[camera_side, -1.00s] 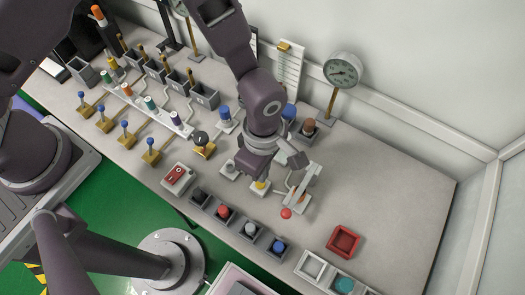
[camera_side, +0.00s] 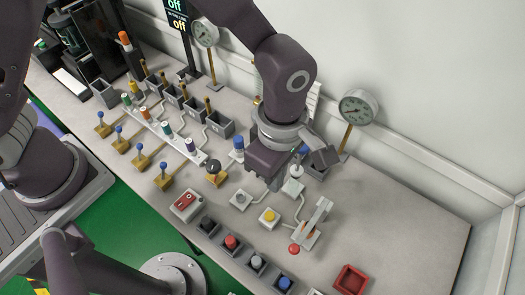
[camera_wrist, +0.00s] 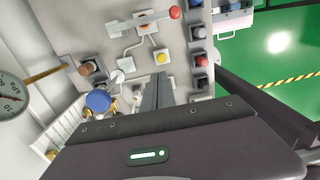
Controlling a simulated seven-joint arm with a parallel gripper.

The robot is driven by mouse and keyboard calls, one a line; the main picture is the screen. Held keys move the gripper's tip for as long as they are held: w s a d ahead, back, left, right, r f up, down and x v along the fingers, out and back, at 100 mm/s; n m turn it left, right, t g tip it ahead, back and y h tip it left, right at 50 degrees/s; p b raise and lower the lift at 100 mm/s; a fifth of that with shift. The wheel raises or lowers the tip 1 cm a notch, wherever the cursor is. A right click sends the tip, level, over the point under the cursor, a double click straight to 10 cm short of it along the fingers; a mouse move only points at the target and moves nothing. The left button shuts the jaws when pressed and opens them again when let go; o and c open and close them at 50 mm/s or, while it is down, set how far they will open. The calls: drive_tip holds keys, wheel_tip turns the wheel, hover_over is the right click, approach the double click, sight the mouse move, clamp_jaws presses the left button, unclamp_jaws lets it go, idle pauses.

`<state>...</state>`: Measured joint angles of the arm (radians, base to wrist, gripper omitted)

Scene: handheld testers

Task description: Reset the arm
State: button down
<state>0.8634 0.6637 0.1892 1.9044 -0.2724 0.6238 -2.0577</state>
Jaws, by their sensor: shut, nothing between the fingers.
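The yellow button also shows in the wrist view (camera_wrist: 160,57), apart from the fingers.
A lever with a red knob (camera_side: 294,249) stands right of the yellow button. A red rocker switch (camera_side: 186,204) and a row of buttons line the front edge. A gauge (camera_side: 358,107) stands behind on the right.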

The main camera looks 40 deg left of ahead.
drive_tip(key=a+r+m+t+h, duration=0.2)
drive_tip(key=a+r+m, duration=0.5)
drive_tip(key=a+r, duration=0.7)
drive_tip(key=s+a+r+m+t+y, duration=0.1)
drive_tip(key=s+a+r+m+t, duration=0.1)
drive_tip(key=s+a+m, duration=0.3)
drive_tip(key=s+a+r+m+t+y, duration=0.1)
drive_tip(key=s+a+r+m+t, duration=0.1)
drive_tip(key=s+a+r+m, duration=0.3)
drive_tip(key=shift+s+a+m, duration=0.3)
drive_tip(key=shift+a+m, duration=0.2)
drive_tip(key=shift+a, duration=0.25)
drive_tip(key=shift+r, duration=0.15)
